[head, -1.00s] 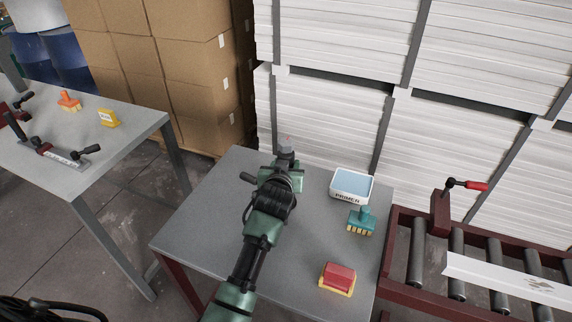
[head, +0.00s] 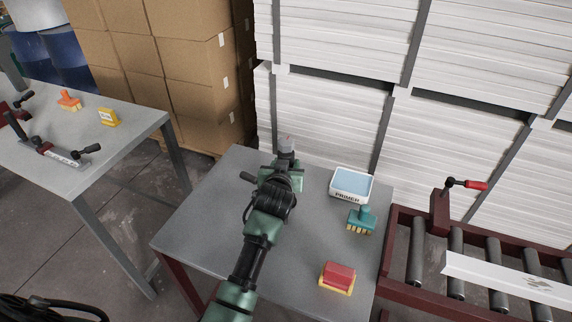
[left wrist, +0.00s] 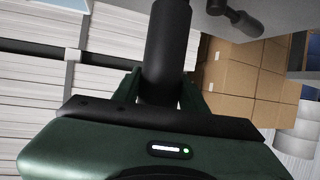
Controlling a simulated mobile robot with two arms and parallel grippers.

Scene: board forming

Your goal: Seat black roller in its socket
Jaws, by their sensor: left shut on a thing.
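A black roller (left wrist: 168,50) stands between the green fingers of my left gripper (left wrist: 160,88) in the left wrist view, and the gripper is shut on it. In the head view my left gripper (head: 283,163) is over the far part of the middle grey table. My arm and gripper hide most of the held roller there. The roller conveyor (head: 398,262), with a dark red frame and several grey rollers, stands at the right. I cannot make out an empty socket. My right gripper is not in view.
The grey table (head: 200,232) carries a primer tray (head: 352,184), a teal brush (head: 361,219) and a red block-like tool (head: 339,276). A dark handle (head: 221,178) shows left of my gripper. White board stacks (head: 330,110) and cartons (head: 190,70) stand behind.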

